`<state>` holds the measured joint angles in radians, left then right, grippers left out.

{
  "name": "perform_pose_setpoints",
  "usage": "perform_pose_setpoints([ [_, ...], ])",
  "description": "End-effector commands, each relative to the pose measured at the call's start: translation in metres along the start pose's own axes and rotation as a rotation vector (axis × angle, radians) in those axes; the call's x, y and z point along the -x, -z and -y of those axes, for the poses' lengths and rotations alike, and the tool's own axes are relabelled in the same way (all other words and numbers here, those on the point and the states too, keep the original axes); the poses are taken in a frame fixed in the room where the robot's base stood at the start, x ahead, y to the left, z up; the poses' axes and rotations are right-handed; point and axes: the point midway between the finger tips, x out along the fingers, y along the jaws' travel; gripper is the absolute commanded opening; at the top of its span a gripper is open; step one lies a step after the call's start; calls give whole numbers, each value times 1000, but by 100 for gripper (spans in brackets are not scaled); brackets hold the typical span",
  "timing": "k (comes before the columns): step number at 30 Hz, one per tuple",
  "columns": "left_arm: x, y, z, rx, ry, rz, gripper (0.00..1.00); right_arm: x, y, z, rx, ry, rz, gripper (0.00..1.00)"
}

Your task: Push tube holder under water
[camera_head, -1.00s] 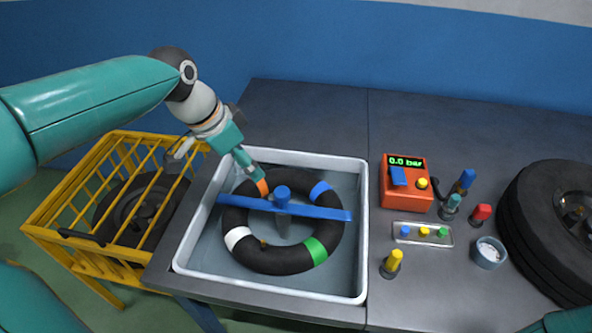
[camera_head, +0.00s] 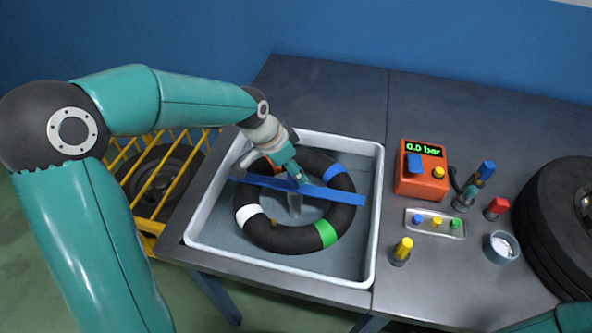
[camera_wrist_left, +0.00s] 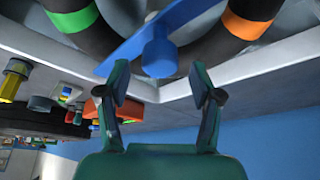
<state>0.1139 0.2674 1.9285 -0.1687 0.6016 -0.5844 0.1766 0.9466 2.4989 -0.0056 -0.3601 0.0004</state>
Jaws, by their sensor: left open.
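The tube holder (camera_head: 341,196) is a blue bar with a round central knob. It lies across a black inner tube (camera_head: 279,238) with white, green, blue and orange bands, in a light grey water basin (camera_head: 376,220). My left gripper (camera_head: 301,182) is over the middle of the bar and hides the knob in the head view. In the left wrist view the knob (camera_wrist_left: 158,58) sits between and just beyond the two spread fingertips (camera_wrist_left: 160,84). Whether they touch it I cannot tell.
Right of the basin are an orange pressure gauge (camera_head: 422,172) reading 0.0 bar, a tray (camera_head: 434,232) of coloured caps, several small valves and a cup (camera_head: 501,247). A tyre (camera_head: 560,225) lies at the far right. A yellow cage (camera_head: 190,168) stands left.

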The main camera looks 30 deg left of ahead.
Motion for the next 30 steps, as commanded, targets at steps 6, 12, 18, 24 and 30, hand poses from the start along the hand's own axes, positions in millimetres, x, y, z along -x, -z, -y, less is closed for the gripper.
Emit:
perform_pose_setpoints([
  [6, -23, -1, 0, 0, 0, 2, 65, 2, 0, 1, 0, 0, 0, 40],
  [12, -26, -1, 1, 1, 2, 0, 65, 2, 0, 1, 0, 0, 0, 40],
  [18, -26, -1, 1, 2, 2, 0, 59, 2, 0, 1, 0, 0, 0, 40],
  [24, -26, -2, 1, 3, 2, 0, 25, 2, 0, 1, 0, 0, 0, 40],
  [30, -26, -2, 2, 3, 3, 0, 0, 2, 0, 1, 0, 0, 0, 40],
])
